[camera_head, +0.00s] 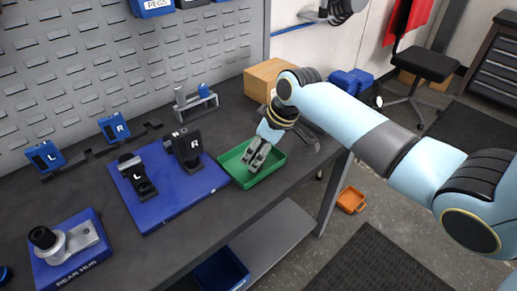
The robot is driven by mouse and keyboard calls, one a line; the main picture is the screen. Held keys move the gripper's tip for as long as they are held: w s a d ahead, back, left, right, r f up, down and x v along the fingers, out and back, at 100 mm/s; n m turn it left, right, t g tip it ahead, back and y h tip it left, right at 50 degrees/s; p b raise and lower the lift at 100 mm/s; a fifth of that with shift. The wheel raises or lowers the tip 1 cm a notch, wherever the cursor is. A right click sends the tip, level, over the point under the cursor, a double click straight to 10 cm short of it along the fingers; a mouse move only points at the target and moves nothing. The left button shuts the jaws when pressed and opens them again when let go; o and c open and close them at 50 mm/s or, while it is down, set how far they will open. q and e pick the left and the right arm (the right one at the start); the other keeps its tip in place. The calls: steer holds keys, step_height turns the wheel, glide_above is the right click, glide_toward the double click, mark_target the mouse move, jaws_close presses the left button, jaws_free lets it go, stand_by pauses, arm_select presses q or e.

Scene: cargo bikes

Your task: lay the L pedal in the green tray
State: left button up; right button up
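The green tray (277,168) lies on the dark bench, right of the blue board. My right gripper (256,164) points down into it, with its fingertips low over the tray floor. Its fingers sit close together, and I cannot tell whether they are shut or whether anything is between them. A black piece marked L (138,178) and a black piece marked R (186,147) stand on the blue board. A blue block marked L (45,156) and one marked R (115,127) stand behind. I cannot tell which L piece is the pedal. My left gripper is not in view.
The blue board (178,199) fills the bench middle. A blue rear hub stand (73,257) is at front left. A grey bracket (196,103) and a cardboard box (265,78) stand behind the tray. A slotted wall (70,75) closes the back.

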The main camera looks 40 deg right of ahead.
steer(key=o, duration=0.5)
steer(key=v, duration=1.2)
steer(key=shift+r, duration=0.15)
